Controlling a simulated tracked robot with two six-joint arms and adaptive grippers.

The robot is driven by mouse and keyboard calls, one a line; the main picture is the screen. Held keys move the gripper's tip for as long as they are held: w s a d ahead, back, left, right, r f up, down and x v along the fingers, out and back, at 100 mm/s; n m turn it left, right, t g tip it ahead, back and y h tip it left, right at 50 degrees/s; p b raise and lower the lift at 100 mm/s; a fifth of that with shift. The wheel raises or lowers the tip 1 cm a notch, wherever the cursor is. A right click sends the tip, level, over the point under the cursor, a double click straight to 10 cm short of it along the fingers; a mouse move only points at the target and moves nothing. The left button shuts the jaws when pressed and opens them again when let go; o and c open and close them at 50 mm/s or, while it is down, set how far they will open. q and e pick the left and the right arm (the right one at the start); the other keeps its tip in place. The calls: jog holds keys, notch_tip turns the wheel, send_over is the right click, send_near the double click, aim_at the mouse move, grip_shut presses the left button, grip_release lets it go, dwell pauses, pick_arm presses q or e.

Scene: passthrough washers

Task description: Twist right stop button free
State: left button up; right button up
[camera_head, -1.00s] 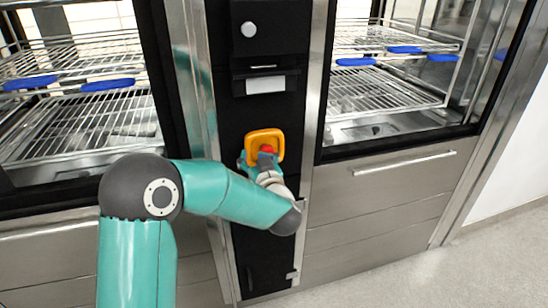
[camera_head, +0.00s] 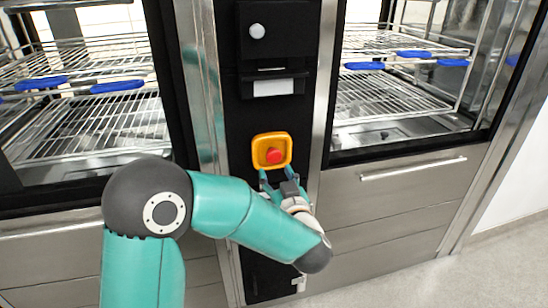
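The stop button is a red knob (camera_head: 274,156) in a square yellow housing (camera_head: 258,150) on the black panel between the two washers. It is in plain view in the head view. My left gripper (camera_head: 279,179) is just below the button, with its two teal fingers apart and pointing up at the housing. Nothing shows between the fingers, and the red knob is clear of them. Whether a fingertip touches the lower edge of the housing cannot be told. My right gripper is not in view.
A white round knob (camera_head: 257,31) and a label slot (camera_head: 273,87) are higher on the black panel (camera_head: 270,115). Washers with wire racks (camera_head: 390,92) stand on both sides. A steel drawer front with a bar handle (camera_head: 413,169) is at the right. Grey floor (camera_head: 500,258) is clear at lower right.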

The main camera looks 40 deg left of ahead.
pick_arm(q)
jog(key=v, duration=1.2)
jog(key=shift+d+b, duration=0.2)
jog(key=shift+b, duration=0.1)
dwell(0.4)
jog(key=shift+s, duration=0.1)
dwell(0.4)
jog(key=v, duration=0.8)
jog(key=shift+o, duration=1.1)
jog(key=x, duration=0.8)
